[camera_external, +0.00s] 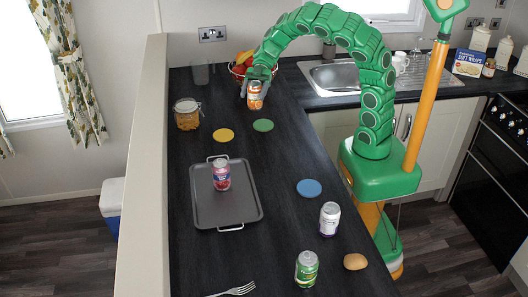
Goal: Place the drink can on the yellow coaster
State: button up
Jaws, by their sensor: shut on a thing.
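My gripper (260,76) is shut on an orange-and-white can (255,96), held upright from above. The can is at the far part of the dark counter, beyond the green coaster. I cannot tell whether its base is clear of the counter. The round yellow coaster (223,135) lies flat and empty, nearer the camera and to the left of the held can. Other cans stand nearby: a red-and-blue can (221,175) on the grey tray, a white-and-purple can (329,219) and a green can (306,269) near the front.
A green coaster (263,125) and a blue coaster (309,188) lie empty. A lidded jar (187,115) stands left of the yellow coaster. The tray (240,207) lies in front of it. A fruit basket (238,70) is behind my gripper. A potato (355,262) and fork (235,290) lie in front.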

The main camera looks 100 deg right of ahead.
jog(key=shift+w+d+f, duration=0.45)
jog(key=shift+w+f, duration=1.7)
jog(key=shift+w, duration=0.05)
jog(key=shift+w+d+f, duration=0.5)
jog(key=shift+w+f, duration=1.6)
jog(key=shift+w, duration=0.15)
jog(key=shift+w+d+f, duration=0.45)
jog(key=shift+w+f, duration=1.7)
jog(key=shift+w, duration=0.05)
jog(key=shift+f, duration=0.1)
jog(key=o, duration=1.3)
jog(key=shift+s+d, duration=0.1)
jog(key=shift+d, duration=0.1)
jog(key=v, duration=1.1)
jog(key=shift+s+d+r, duration=0.15)
jog(key=shift+d+r, duration=0.05)
jog(key=shift+r, duration=0.2)
